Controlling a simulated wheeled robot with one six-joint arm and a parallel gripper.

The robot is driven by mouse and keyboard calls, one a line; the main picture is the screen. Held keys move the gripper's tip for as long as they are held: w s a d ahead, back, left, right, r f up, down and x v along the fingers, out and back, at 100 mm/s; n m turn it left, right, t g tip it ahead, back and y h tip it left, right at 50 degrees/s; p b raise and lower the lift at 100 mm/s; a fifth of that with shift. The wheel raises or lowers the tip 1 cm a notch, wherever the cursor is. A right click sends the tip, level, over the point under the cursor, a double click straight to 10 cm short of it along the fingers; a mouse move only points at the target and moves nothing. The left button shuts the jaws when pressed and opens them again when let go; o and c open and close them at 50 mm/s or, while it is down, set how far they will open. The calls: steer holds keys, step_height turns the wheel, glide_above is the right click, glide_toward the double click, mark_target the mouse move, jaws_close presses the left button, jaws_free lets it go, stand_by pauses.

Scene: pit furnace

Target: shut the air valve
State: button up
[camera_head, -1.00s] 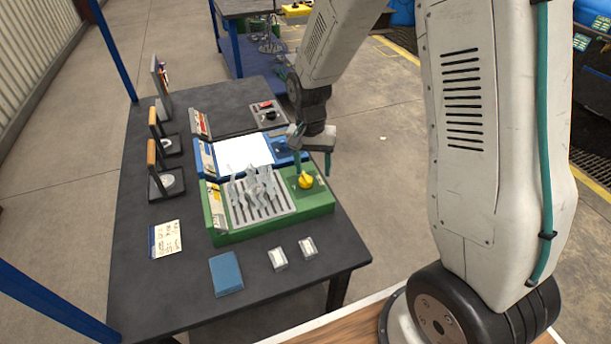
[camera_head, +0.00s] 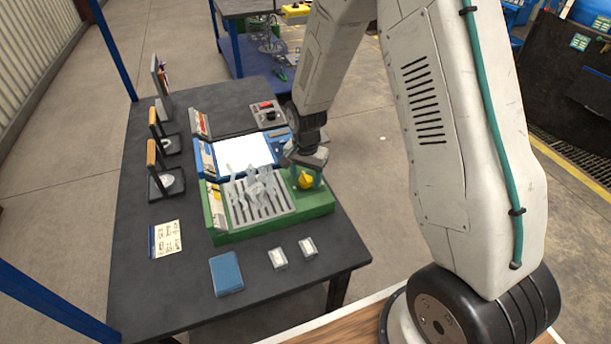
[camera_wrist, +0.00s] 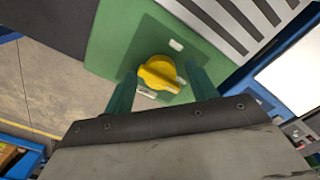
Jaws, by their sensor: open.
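The air valve appears as a round yellow knob (camera_head: 305,180) on the right end of the green unit (camera_head: 270,228). In the wrist view the yellow knob (camera_wrist: 160,73) has a raised bar across it and sits on a green plate. A small white mark lies above it and a partly covered label below it. My gripper (camera_head: 307,178) is over the knob, pointing down. In the wrist view the two green fingers of my gripper (camera_wrist: 163,85) are apart, one on each side of the knob. I cannot tell whether they touch it.
Beside the knob is a slotted grey rack (camera_head: 258,205) with grey pieces. Behind is a blue unit with a white sheet (camera_head: 243,152). A blue book (camera_head: 226,273) and two small white boxes (camera_head: 278,258) lie in front on the dark table (camera_head: 185,285). Two wooden-handled stands (camera_head: 165,182) are at left.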

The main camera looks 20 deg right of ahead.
steer(key=c, duration=1)
steer(key=n, duration=0.4)
steer(key=shift+n, duration=0.3)
steer(key=n, duration=0.4)
steer(key=shift+n, duration=0.3)
steer(key=n, duration=0.4)
steer(key=shift+n, duration=2.3)
